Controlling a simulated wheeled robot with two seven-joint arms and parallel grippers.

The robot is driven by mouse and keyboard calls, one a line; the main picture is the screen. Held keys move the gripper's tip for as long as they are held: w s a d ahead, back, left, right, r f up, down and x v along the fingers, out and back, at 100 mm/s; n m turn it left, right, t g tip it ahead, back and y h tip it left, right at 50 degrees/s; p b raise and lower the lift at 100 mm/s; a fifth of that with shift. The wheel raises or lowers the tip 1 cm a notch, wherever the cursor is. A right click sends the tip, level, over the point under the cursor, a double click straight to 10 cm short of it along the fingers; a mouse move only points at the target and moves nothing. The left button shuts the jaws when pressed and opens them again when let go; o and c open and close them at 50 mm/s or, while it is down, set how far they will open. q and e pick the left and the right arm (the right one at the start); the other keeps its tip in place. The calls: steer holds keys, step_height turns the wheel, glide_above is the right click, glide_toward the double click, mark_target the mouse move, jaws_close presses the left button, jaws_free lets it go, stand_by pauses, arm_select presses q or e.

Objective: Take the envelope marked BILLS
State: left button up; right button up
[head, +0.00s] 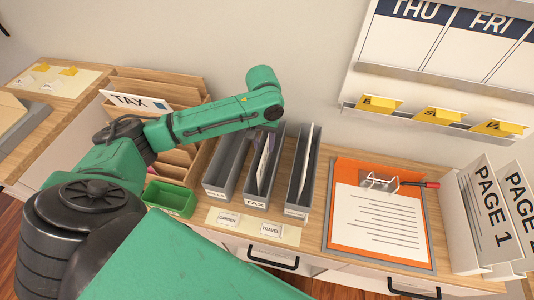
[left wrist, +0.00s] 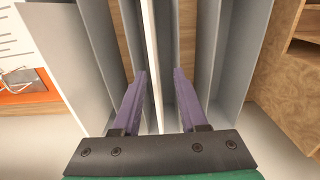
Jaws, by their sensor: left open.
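No envelope with a readable BILLS mark shows in either view. A white envelope (head: 266,158) stands upright in the middle grey file (head: 256,203), whose front label reads TAX. My left gripper (left wrist: 160,78) is at this file, pointing down, with its purple fingers open. In the head view my arm partly hides the fingers. My right gripper is not in view.
Other grey files stand left (head: 218,192) and right (head: 295,208); the right one holds a pale sheet. A wooden sorter (head: 160,85) holds an envelope marked TAX (head: 133,101). A green tray (head: 168,200), an orange clipboard (head: 340,180) and PAGE 1 holder (head: 480,220) flank the files.

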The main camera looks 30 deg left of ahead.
mark_target(266, 156)
arm_select(q)
steer(key=f, duration=0.2)
steer(key=f+p, duration=0.1)
steer(key=f, duration=0.3)
steer(key=shift+w+d+f+p, duration=0.25)
steer(key=shift+w+f+p, duration=0.1)
steer(key=shift+f+p, duration=0.05)
steer(key=shift+f, duration=0.15)
jaws_close()
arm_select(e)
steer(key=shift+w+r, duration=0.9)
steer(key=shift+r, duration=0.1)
